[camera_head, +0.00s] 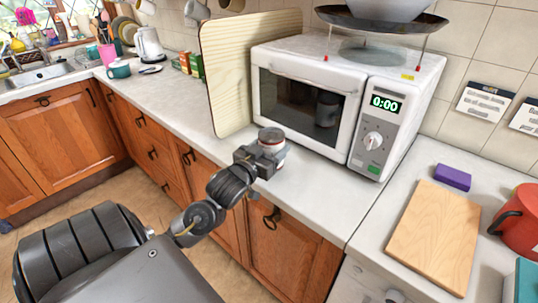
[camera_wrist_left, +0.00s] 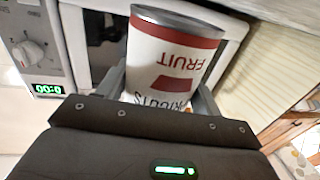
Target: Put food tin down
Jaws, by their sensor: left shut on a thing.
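The food tin (camera_head: 272,139) is a small can with a grey metal top, near the front edge of the white counter in front of the microwave. In the left wrist view the tin (camera_wrist_left: 172,58) shows a white label with red bands and the word FRUIT. My left gripper (camera_head: 266,158) is shut on the tin, with a finger on each side of it. Whether the tin's base touches the counter is hidden by the gripper. My right gripper is in neither view.
A white microwave (camera_head: 310,95) stands close behind the tin, with a tall board (camera_head: 228,75) leaning at its left. Bare counter (camera_head: 185,110) runs left. A wooden cutting board (camera_head: 435,235), purple sponge (camera_head: 453,177) and red pot (camera_head: 518,222) are at the right.

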